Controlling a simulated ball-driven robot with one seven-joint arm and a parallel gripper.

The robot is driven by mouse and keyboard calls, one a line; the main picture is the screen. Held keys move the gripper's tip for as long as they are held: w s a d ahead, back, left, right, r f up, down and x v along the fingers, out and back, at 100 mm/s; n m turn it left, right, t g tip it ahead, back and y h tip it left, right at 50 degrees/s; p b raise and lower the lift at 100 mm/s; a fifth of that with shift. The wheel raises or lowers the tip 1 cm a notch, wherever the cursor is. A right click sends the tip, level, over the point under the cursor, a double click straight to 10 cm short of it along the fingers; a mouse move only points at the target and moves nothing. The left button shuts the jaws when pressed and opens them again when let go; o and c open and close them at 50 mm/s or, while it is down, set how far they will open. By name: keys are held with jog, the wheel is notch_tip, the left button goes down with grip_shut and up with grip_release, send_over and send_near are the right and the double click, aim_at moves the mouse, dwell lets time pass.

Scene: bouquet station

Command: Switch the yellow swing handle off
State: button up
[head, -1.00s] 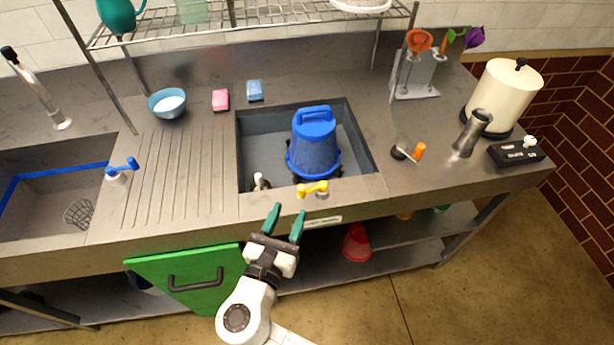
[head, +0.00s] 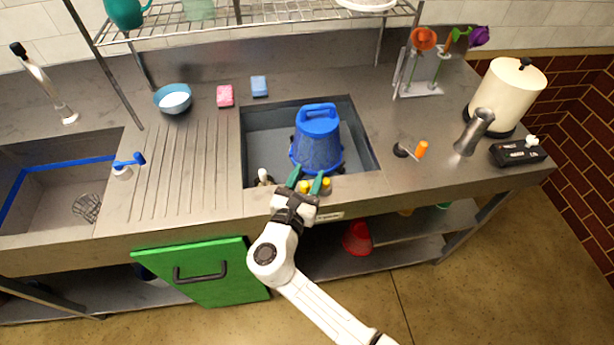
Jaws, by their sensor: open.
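The yellow swing handle (head: 304,187) sits on the front rim of the right-hand sink (head: 262,150), in front of the blue bucket. My gripper (head: 308,176) is at the handle with its green fingers open. The fingertips reach over the rim and cover part of the handle. One yellow piece shows between the fingers and another yellow bit (head: 326,184) shows by the right finger. I cannot tell whether the fingers touch it.
A blue bucket (head: 317,145) stands in the sink just behind my fingertips. A white-tipped fitting (head: 264,176) is left of the gripper. An orange-handled lever (head: 421,149) and a blue-handled lever (head: 130,163) are farther off. A green door (head: 205,272) hangs open below.

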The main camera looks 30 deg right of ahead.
grip_shut()
jog(key=shift+w+d+m+g+h+b, duration=0.1)
jog(key=shift+w+m+g+h+b, duration=0.2)
jog(key=shift+m+g+h, duration=0.25)
jog(key=shift+w+d+m+g+h+b, duration=0.15)
jog(key=shift+m+g+h+b, duration=0.25)
jog(key=shift+g, duration=0.25)
jog(key=shift+w+m+g+h+b, duration=0.1)
jog(key=shift+m+g+h+b, duration=0.2)
jog(key=shift+m+g+h, duration=0.45)
jog(key=shift+g, duration=0.25)
grip_release()
jog(key=b+v, duration=0.1)
jog(key=v, duration=0.9)
jog(key=shift+s+a+b, duration=0.25)
jog(key=shift+a+b, duration=0.05)
jog(key=shift+b, duration=0.1)
jog(key=shift+a+r, duration=0.1)
jog(key=shift+r, duration=0.05)
